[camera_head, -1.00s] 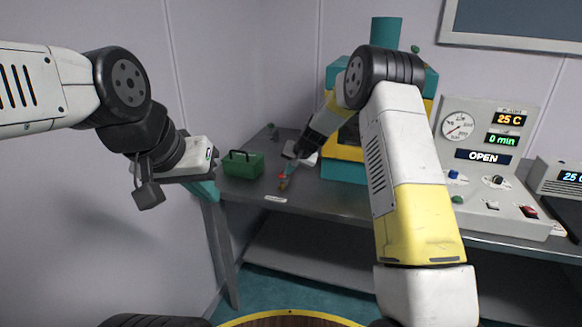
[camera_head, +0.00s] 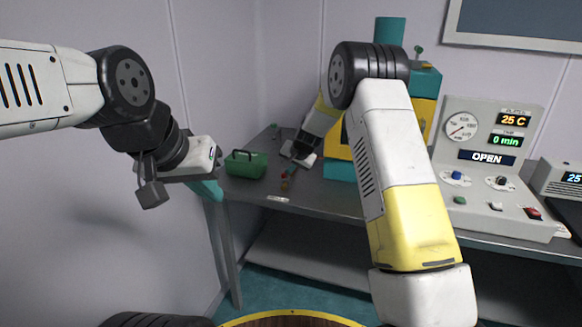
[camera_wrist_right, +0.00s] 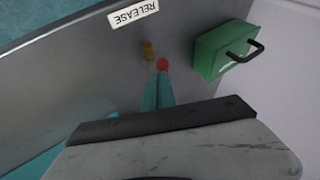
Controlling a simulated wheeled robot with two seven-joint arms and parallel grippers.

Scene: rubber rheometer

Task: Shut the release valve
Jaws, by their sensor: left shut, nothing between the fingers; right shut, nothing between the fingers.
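The release valve shows in the head view as a small brass piece with a red knob (camera_head: 284,175) at the bench's front left. In the right wrist view its brass body (camera_wrist_right: 148,51) stands beside the red knob (camera_wrist_right: 162,64). A white RELEASE label (camera_wrist_right: 133,13) lies in front of it. My right gripper (camera_wrist_right: 158,82) is shut and empty, its teal fingertips right at the red knob; I cannot tell whether they touch it. In the head view its hand (camera_head: 299,154) is above and behind the valve. My left gripper (camera_head: 209,190) is shut and empty, left of the bench.
A green box with a black handle (camera_head: 245,164) stands left of the valve. The teal and yellow machine (camera_head: 340,168) stands behind my right arm. A control panel reading OPEN (camera_head: 486,157) stands to the right. The bench front (camera_head: 315,204) around the label is clear.

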